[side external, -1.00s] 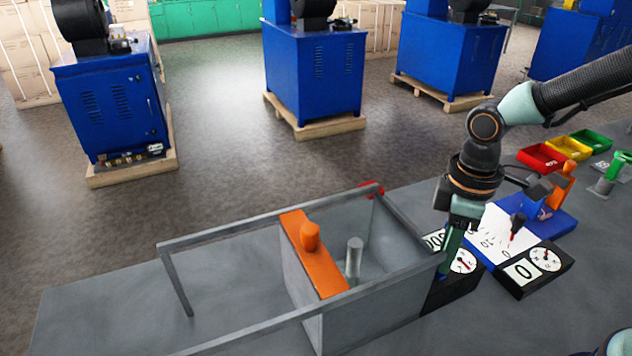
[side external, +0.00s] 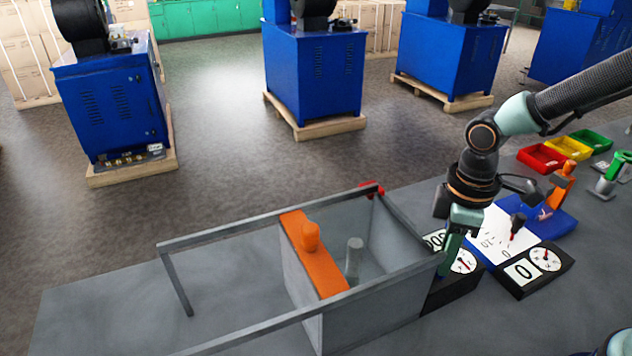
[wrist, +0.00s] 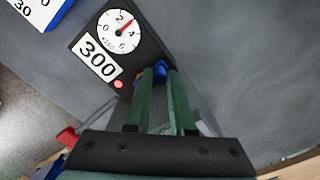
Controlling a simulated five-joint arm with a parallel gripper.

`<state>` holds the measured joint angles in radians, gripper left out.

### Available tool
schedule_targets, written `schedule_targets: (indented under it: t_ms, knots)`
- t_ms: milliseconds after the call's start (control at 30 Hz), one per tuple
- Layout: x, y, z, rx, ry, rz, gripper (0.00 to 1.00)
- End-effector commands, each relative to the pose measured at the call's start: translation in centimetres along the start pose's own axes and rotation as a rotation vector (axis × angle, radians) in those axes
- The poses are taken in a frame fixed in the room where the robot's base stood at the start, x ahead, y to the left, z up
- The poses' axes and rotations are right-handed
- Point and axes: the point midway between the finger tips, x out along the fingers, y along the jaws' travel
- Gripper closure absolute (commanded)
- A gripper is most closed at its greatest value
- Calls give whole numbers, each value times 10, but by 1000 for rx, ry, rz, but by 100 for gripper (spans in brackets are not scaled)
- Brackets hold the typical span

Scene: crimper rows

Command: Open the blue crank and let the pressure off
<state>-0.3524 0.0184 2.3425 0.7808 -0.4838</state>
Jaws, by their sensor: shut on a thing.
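My gripper (side external: 448,268) points down beside the right end of the clear-walled chamber (side external: 408,232). In the wrist view its green fingers (wrist: 168,76) are closed on the blue crank (wrist: 160,70), which shows only partly between and beyond the fingertips. A small red spot (wrist: 118,84) shows on the panel.
An orange panel with a knob (side external: 318,262) crosses the chamber, and a grey cylinder (side external: 354,258) stands inside. Rails extend left. A second gauge block (side external: 535,270), a blue-based tool (side external: 545,215) and coloured bins (side external: 567,148) are at right. The bench's far left is clear.

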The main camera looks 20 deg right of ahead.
Motion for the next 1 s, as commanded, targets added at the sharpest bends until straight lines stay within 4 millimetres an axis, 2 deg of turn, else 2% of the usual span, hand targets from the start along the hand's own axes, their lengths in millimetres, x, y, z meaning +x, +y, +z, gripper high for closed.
schedule_targets:
  t_ms: [267, 1000]
  knots:
    - [-1, 6, 5, -183, 1, 0, 100]
    - [-1, 33, 12, -872, 0, 0, 100]
